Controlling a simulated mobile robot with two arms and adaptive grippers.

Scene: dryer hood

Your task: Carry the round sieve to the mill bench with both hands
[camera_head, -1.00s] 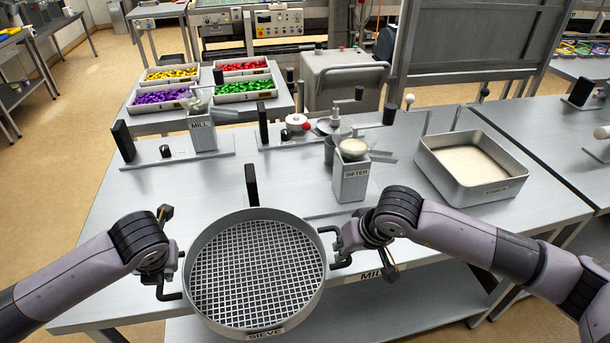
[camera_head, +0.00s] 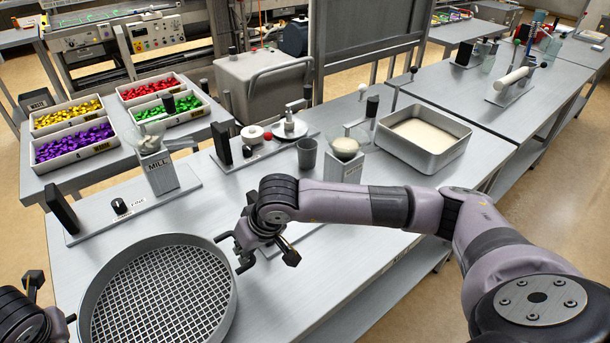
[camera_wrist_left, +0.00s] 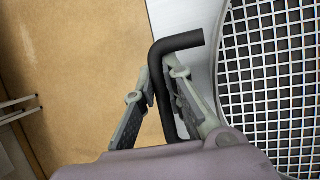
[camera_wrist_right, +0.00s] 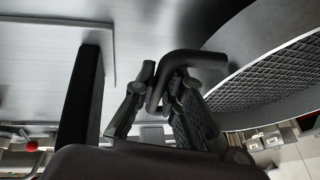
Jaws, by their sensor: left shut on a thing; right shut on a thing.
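The round sieve (camera_head: 160,298) is a wide grey ring with a white grid mesh, at the lower left of the head view, over the near edge of the mill bench (camera_head: 330,240). My right gripper (camera_head: 240,245) is shut on its right black handle; the right wrist view shows the fingers (camera_wrist_right: 165,100) around the bent bar. My left gripper is mostly cut off at the lower left corner of the head view. In the left wrist view its fingers (camera_wrist_left: 165,100) are shut on the other black handle (camera_wrist_left: 178,43). Whether the sieve touches the bench is unclear.
The mill (camera_head: 158,170) stands behind the sieve, with a black upright (camera_head: 61,208) at its left. A cup (camera_head: 307,153), the sifter's bowl (camera_head: 345,148) and a powder tray (camera_head: 423,140) stand farther right. Trays of coloured pieces (camera_head: 75,145) sit behind.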

